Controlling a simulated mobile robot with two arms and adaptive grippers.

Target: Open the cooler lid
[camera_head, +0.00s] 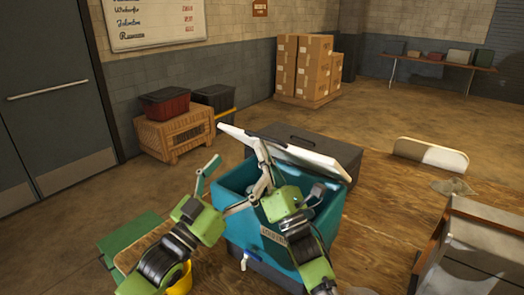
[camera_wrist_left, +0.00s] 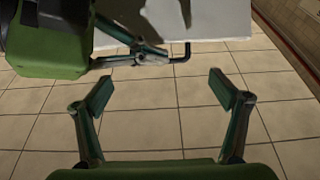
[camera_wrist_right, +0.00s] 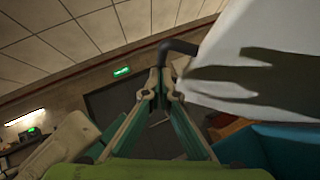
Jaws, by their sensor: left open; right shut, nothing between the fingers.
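The teal cooler (camera_head: 270,245) stands on the wooden table. Its white lid (camera_head: 305,158) is raised and tilted, and the cooler's inside shows beneath it. The lid also shows in the left wrist view (camera_wrist_left: 220,18) and right wrist view (camera_wrist_right: 235,75). My right gripper (camera_head: 264,150) is shut and empty at the lid's near edge. A dark bent handle (camera_wrist_right: 178,46) is close to its fingertips; I cannot tell whether they touch. My left gripper (camera_head: 222,186) is open and empty, left of the cooler and apart from the lid.
A dark grey box (camera_head: 300,138) is behind the lid. A white chair back (camera_head: 430,155) and a metal case (camera_head: 480,245) are at the right. A yellow container (camera_head: 181,281) is at the lower left, partly hidden by my left arm. Bare table lies right of the cooler.

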